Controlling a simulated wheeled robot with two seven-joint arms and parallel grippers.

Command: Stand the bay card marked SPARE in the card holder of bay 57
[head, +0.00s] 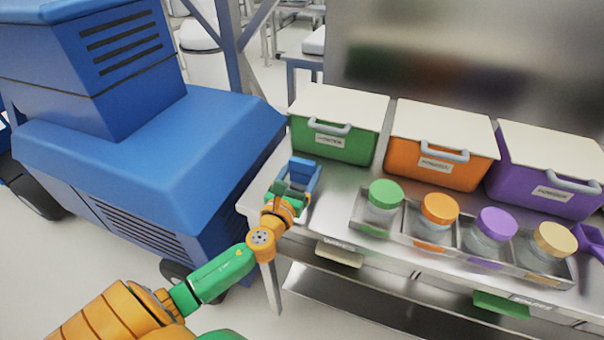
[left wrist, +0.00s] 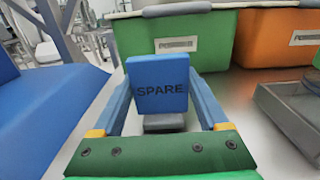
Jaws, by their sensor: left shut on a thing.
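The blue bay card marked SPARE (left wrist: 160,78) stands upright between the fingers of my left gripper (left wrist: 162,102) in the left wrist view. The gripper is shut on it. A small grey block (left wrist: 163,122) shows just below the card; I cannot tell whether it belongs to the card or is a stand. In the head view the card (head: 303,166) and my left gripper (head: 296,186) are over the left end of the metal table. No number 57 is readable, and I cannot pick out that bay's card holder. My right gripper is not in view.
Lidded green (head: 333,143), orange (head: 436,160) and purple (head: 545,187) bins line the table's back. A divided metal tray (head: 361,215) holds several jars with coloured lids. A beige piece (head: 340,254) and a green piece (head: 501,304) show at the front edge. A blue vehicle (head: 150,140) stands left.

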